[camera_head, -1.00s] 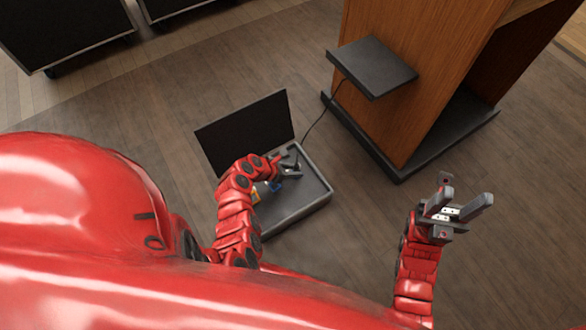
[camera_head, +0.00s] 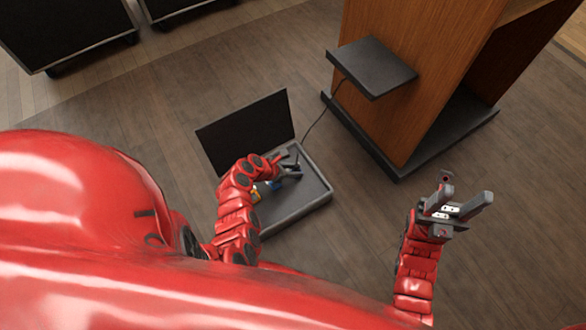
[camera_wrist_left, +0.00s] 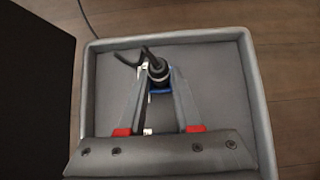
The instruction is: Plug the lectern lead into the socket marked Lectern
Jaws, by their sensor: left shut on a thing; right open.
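The lectern lead (camera_head: 321,122) is a thin dark cable running from the lectern's side shelf down to an open floor box (camera_head: 305,206). My left gripper (camera_head: 290,167) is over the box, shut on the lead's black plug (camera_wrist_left: 158,72). In the left wrist view the plug sits between the fingertips, with its cable looping to the left. A blue part (camera_wrist_left: 160,92) shows just below the plug; I cannot tell whether they touch. Blue (camera_head: 274,185) and yellow (camera_head: 255,194) parts show in the box beside my wrist. No socket label is readable. My right gripper (camera_head: 457,206) is open and empty.
The box's black lid (camera_head: 245,130) stands open at its back left. The wooden lectern (camera_head: 425,85) with its dark shelf (camera_head: 372,66) stands at the upper right. Dark cases (camera_head: 62,30) are at the upper left. Floor is free between the box and my right gripper.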

